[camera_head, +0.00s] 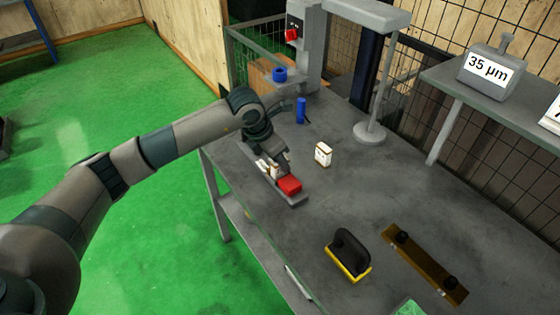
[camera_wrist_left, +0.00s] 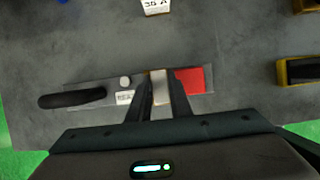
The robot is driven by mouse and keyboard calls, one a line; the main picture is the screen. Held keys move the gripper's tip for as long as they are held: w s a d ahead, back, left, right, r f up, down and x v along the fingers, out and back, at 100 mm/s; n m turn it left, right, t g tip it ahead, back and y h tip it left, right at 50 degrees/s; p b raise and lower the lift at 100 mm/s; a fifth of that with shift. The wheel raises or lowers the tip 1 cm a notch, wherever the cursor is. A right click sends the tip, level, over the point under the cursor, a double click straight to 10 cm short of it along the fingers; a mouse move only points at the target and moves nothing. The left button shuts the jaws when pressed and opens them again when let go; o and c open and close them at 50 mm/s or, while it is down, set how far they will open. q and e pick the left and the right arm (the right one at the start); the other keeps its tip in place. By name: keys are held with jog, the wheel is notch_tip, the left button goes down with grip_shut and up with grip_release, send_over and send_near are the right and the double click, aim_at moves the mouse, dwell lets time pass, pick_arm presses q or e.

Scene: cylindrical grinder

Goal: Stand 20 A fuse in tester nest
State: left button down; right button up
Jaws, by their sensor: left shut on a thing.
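The tester is a flat grey plate (camera_head: 297,198) near the table's left edge, with a red block (camera_head: 289,185) at its near end. In the left wrist view it shows the red block (camera_wrist_left: 190,82), a pale round knob (camera_wrist_left: 125,82), a small white label (camera_wrist_left: 125,98) and a black handle (camera_wrist_left: 72,99). My left gripper (camera_head: 276,167) is over the tester, pointing down. It is shut on a pale fuse with brownish ends (camera_wrist_left: 160,86), between the label and the red block. Its rating is hidden, and I cannot tell whether it touches the nest. My right gripper is not in view.
Another white fuse (camera_head: 323,153) stands apart on the table; its label reads like 35 A in the left wrist view (camera_wrist_left: 155,6). A blue cylinder (camera_head: 300,110), a yellow-based black-handled tool (camera_head: 348,257) and a brown bar (camera_head: 425,265) also occupy the table. The middle is clear.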

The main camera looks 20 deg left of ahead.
pick_arm(q)
jog(key=shift+f, duration=0.2)
jog(key=c, duration=1.6)
grip_release()
jog(key=shift+r, duration=0.15)
jog(key=shift+r, duration=0.2)
jog(key=shift+p+v, duration=2.3)
jog(key=shift+v, duration=3.55)
